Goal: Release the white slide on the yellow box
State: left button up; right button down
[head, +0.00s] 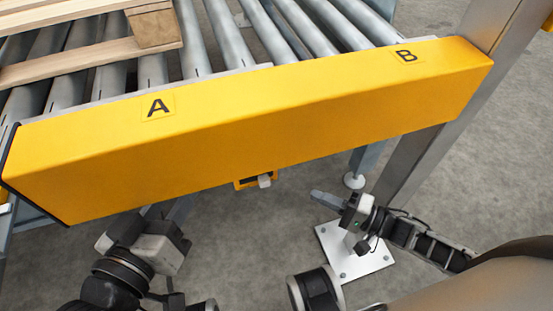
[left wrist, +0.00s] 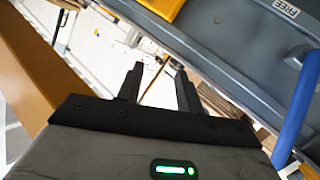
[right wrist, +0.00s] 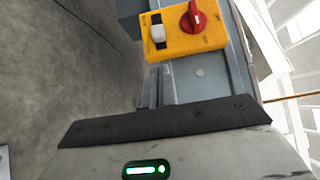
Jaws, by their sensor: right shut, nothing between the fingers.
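The small yellow box (right wrist: 183,45) is on a grey-blue face in the right wrist view, with a white slide (right wrist: 157,34) in a dark slot and a red rotary knob (right wrist: 193,17) beside it. In the head view the box (head: 240,184) peeks out under the yellow beam, its white slide (head: 264,181) showing and the knob hidden. My right gripper (head: 314,194) is shut and empty, to the right of the box and apart from it; its fingers (right wrist: 155,78) point toward the box. My left gripper (left wrist: 160,82) is open and empty; the beam hides its fingertips in the head view.
The long yellow beam (head: 250,120), marked A and B, fronts a roller conveyor (head: 235,45) with a wooden pallet (head: 85,55) at the left. A grey post (head: 430,145) stands on a bolted plate (head: 376,262) at the right. A blue bar (left wrist: 297,105) is near my left gripper.

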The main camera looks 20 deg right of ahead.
aim_at(264, 181)
pick_arm(q)
jog(key=shift+s, duration=0.25)
pick_arm(e)
jog(key=shift+s, duration=0.25)
pick_arm(q)
jog(key=b, duration=0.1)
jog(key=r+n+h+b, duration=0.1)
jog(key=shift+w+d+r+t+b, duration=0.1)
jog(key=shift+w+d+t+b, duration=0.1)
jog(key=shift+d+t+b, duration=0.15)
pick_arm(e)
jog(key=x, duration=1)
jog(key=shift+w, duration=0.1)
